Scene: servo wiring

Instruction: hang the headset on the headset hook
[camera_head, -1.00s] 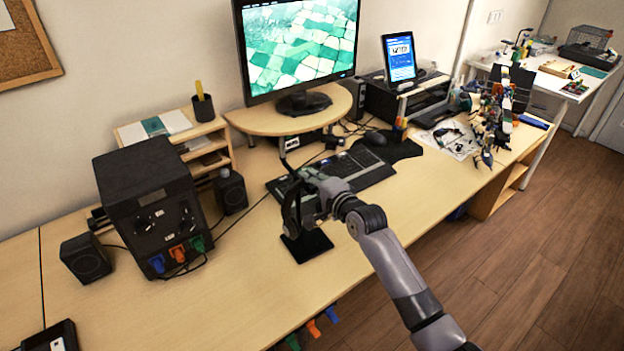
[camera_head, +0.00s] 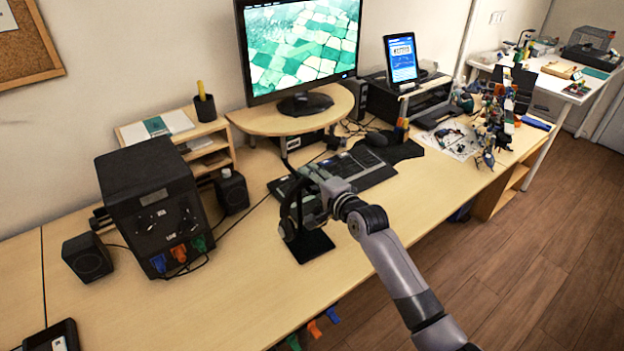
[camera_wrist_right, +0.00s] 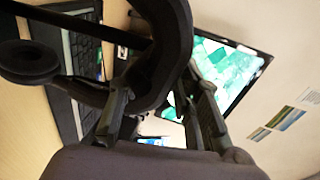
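The black headset (camera_head: 289,222) is upright above the desk in the head view. An ear cup hangs at its lower end. My right gripper (camera_head: 309,199) is at the headset from the right. In the right wrist view the headset's curved band (camera_wrist_right: 172,50) passes between the fingers of my right gripper (camera_wrist_right: 165,100), which look closed around it. A black stand base (camera_head: 309,246) lies on the desk just below. In the wrist view a straight dark bar (camera_wrist_right: 75,21) runs close to the band; whether they touch is unclear. The hook is hidden. My left gripper is out of view.
The keyboard (camera_head: 352,170) lies just behind the stand. The monitor (camera_head: 303,45) stands on a wooden riser farther back. A black box (camera_head: 150,205) and small speakers (camera_head: 232,191) stand to the left. The desk in front of the stand is clear.

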